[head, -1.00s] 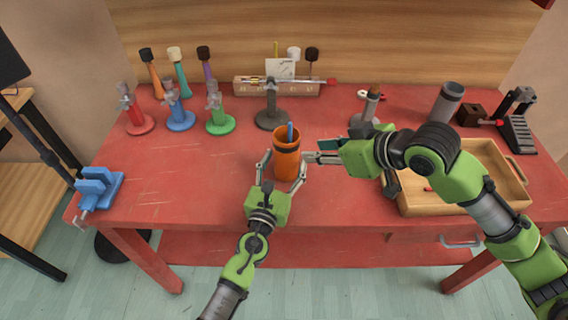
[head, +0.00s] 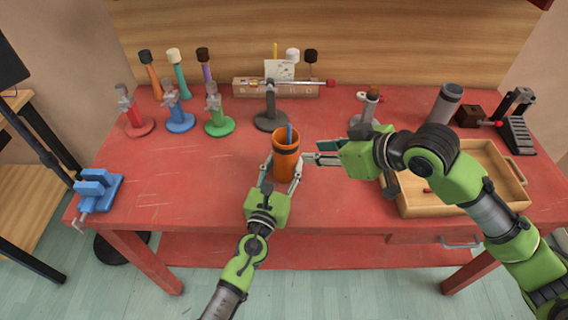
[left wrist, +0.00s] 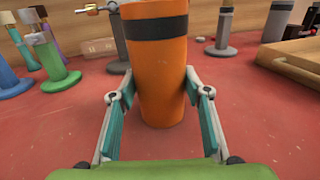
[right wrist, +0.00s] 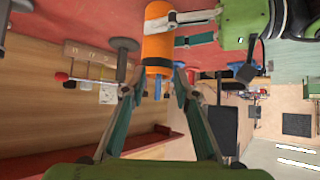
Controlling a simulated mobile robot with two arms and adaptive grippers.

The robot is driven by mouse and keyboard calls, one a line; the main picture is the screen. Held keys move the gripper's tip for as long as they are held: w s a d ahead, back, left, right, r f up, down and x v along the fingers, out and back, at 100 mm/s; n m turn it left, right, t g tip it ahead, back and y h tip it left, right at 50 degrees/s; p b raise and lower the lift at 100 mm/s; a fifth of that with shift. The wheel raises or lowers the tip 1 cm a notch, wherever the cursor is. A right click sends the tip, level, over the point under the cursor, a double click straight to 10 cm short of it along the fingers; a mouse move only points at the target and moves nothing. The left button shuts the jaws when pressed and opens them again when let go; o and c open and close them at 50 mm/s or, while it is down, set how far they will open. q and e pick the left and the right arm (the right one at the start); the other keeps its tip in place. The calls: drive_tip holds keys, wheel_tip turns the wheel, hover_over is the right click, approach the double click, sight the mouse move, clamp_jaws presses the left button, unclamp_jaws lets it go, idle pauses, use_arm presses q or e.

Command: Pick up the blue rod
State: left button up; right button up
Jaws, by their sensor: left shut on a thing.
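The blue rod (head: 289,133) stands in an orange cup (head: 287,166) with a black band. Only its upper end shows above the rim. In the right wrist view the rod (right wrist: 158,88) sticks out of the cup (right wrist: 157,46), between my open right fingers. My left gripper (head: 282,173) is shut on the cup, one finger on each side; the left wrist view shows both fingers (left wrist: 160,78) against the cup wall (left wrist: 160,90). My right gripper (head: 313,153) is just right of the cup, open and empty. The rod's lower part is hidden inside the cup.
A wooden tray (head: 516,180) lies on the right of the red table, partly behind my right arm. Red, blue and green stands (head: 219,124) are at the back left. A grey stand (head: 270,117) is behind the cup. A blue vise (head: 98,188) sits at the left edge. The front left is clear.

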drive_tip(key=shift+c, duration=0.3)
drive_tip(key=w+d+r+n+t+y, duration=0.1)
drive_tip(key=w+d+r+n+t, duration=0.35)
drive_tip(key=w+r+n, duration=0.2)
drive_tip(key=w+d+r+n+t+y, duration=0.2)
drive_tip(key=w+d+r+n+t, duration=0.2)
drive_tip(key=w+r+n+t, duration=0.3)
drive_tip(key=s+a+f+n+g+y, duration=0.25)
drive_tip(key=s+n+g+y, duration=0.3)
drive_tip(key=n, duration=1.05)
drive_tip(key=n+g, duration=0.6)
drive_tip(key=n, duration=0.5)
approach(289, 128)
drive_tip(key=shift+y, duration=0.35)
drive_tip(key=x, duration=0.4)
drive_tip(key=shift+w+f, duration=0.3)
drive_tip(key=shift+f+x, duration=0.1)
drive_tip(key=shift+x, duration=1.4)
drive_tip(key=shift+f+x, duration=0.15)
drive_tip(key=shift+x, duration=1.35)
drive_tip(key=shift+d, duration=0.1)
clamp_jaws()
